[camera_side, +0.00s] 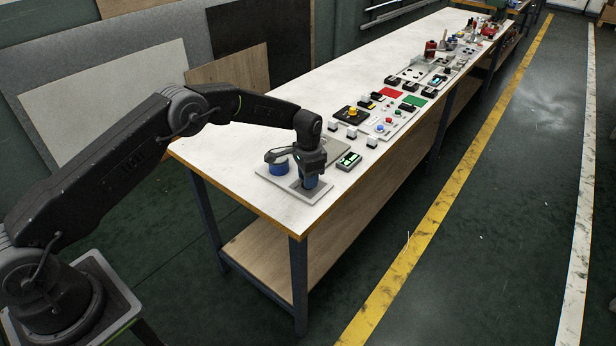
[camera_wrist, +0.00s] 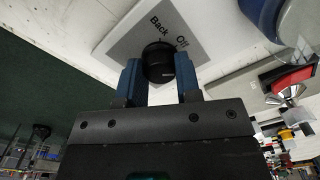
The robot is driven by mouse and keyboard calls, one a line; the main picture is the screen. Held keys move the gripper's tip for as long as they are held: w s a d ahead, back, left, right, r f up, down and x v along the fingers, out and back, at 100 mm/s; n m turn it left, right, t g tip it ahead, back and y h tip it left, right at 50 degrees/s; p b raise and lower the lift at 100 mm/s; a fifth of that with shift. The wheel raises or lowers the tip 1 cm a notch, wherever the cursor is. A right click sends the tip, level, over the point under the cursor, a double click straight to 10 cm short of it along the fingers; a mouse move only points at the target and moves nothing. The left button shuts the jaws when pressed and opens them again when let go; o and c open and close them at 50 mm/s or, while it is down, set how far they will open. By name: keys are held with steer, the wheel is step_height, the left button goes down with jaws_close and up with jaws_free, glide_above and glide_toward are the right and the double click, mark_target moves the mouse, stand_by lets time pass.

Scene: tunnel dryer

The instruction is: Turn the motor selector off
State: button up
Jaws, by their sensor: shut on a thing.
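The motor selector is a black round knob (camera_wrist: 158,62) on a light grey plate (camera_wrist: 125,35) in the wrist view. The words "Back" and "Off" are printed on the plate beside the knob. Its pointer is not clear to me, so I cannot tell which setting it is at. My gripper (camera_wrist: 159,74) has its two blue fingers on either side of the knob and is shut on it. In the side view my gripper (camera_side: 311,182) points down at the plate (camera_side: 297,192) near the table's front corner and hides the knob.
A blue round knob (camera_side: 278,166) stands close to the left of my gripper. A dark device with a green screen (camera_side: 349,160) lies to the right. Several switches, buttons and panels line the white table (camera_side: 300,95) farther back. The table's left part is clear.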

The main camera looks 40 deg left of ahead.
steer(key=n, duration=0.4)
steer(key=shift+n, duration=1.6)
steer(key=o, duration=0.9)
step_height(320, 180, up, 14)
steer(key=shift+d+f, duration=0.1)
steer(key=shift+d, duration=0.05)
